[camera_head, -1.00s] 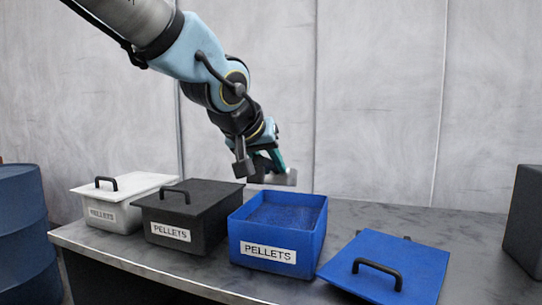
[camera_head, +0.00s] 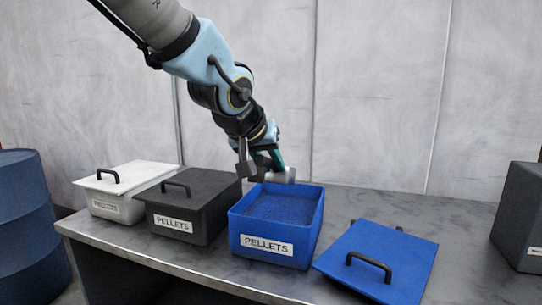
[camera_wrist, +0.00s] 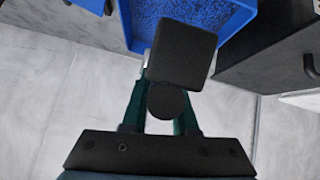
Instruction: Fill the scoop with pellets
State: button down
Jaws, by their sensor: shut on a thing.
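The open blue bin (camera_head: 272,245) marked PELLETS stands on the metal table, with dark blue pellets (camera_head: 280,207) inside. My gripper (camera_head: 268,165) is above the bin's back edge. Whether the scoop holds pellets cannot be seen.
The blue lid (camera_head: 385,260) lies on the table right of the bin. A lidded black bin (camera_head: 190,212) and a lidded white bin (camera_head: 125,187) stand to the left. A blue barrel (camera_head: 30,225) is far left, a dark box (camera_head: 520,220) far right.

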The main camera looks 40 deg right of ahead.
aim_at(275, 172)
jog(key=shift+w+d+f+g+y+p, duration=0.35)
jog(key=shift+g+y+p, duration=0.25)
jog(key=shift+p, duration=4.8)
jog(key=shift+w+d+f+g+y+p, duration=0.25)
jog(key=shift+y+p, duration=0.3)
jog(key=shift+p, duration=1.75)
jog(key=shift+w+d+f+g+y+p, duration=0.1)
jog(key=shift+d+f+g+y+p, duration=0.35)
jog(key=shift+p, duration=1.8)
jog(key=shift+f+b, duration=0.3)
jog(key=shift+b, duration=0.1)
jog(key=a+b+x, duration=0.1)
jog(key=b+x, duration=0.4)
jog(key=x, duration=0.3)
jog(key=shift+w+f, duration=0.2)
jog(key=shift+f, duration=0.05)
jog(key=shift+w+d+f+t+h+b, duration=0.2)
jog(key=shift+t+h+b, duration=0.4)
jog(key=shift+b, duration=2.25)
jog(key=shift+s+r+b, duration=0.1)
jog(key=shift+r+b, duration=0.2)
jog(key=shift+b, duration=0.4)
jog(key=shift+r, duration=0.1)
jog(key=shift+s+a+r+t+h+b, duration=0.15)
jog(key=shift+r+t+h+b, duration=0.2)
jog(key=shift+b, duration=0.6)
